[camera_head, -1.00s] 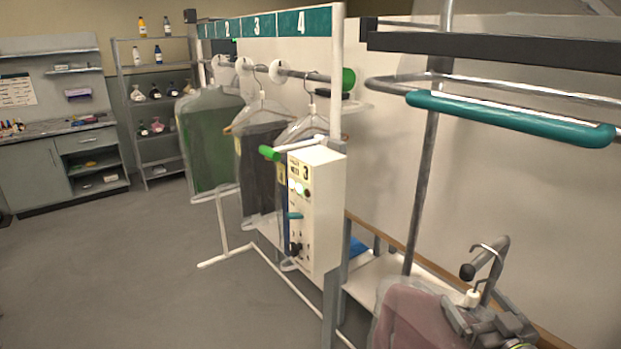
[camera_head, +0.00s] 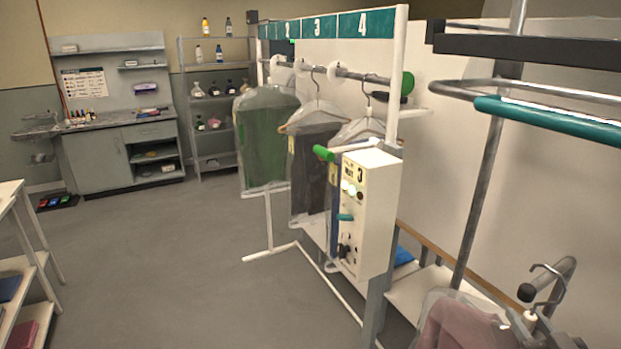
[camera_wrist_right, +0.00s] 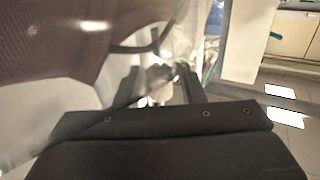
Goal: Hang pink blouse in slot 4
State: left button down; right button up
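The pink blouse (camera_head: 465,325), in a clear cover on a hanger, is at the bottom right of the head view, its lower part cut off. My right gripper (camera_head: 532,318) is shut on the hanger's neck, with the metal hook standing free above it. In the right wrist view the blouse (camera_wrist_right: 50,45) fills the upper left, and the gripper fingers (camera_wrist_right: 160,88) close around the pale neck. The slot 4 sign (camera_head: 362,24) is at the near end of the rail (camera_head: 345,73), above a hanging garment in a clear cover. My left gripper is not in view.
A white control box (camera_head: 368,205) showing 3 stands at the rail's near end, beside a white post. A green garment (camera_head: 265,140) and a dark one (camera_head: 315,165) hang farther along. A teal-padded bar (camera_head: 550,120) crosses at upper right. Open floor lies left.

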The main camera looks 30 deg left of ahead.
aim_at(535, 310)
grip_shut()
jog(key=shift+r, duration=0.15)
jog(key=shift+r+p, duration=1.1)
jog(key=shift+r, duration=0.4)
jog(key=shift+s+d+b, duration=0.15)
jog(key=shift+s+d, duration=0.55)
jog(key=shift+d, duration=0.35)
jog(key=shift+s+d+b, duration=0.15)
jog(key=shift+s+d, duration=0.55)
jog(key=shift+d, duration=0.35)
jog(key=shift+s+d+b, duration=0.15)
jog(key=shift+s+d, duration=0.55)
jog(key=shift+d, duration=0.35)
jog(key=shift+a, duration=0.1)
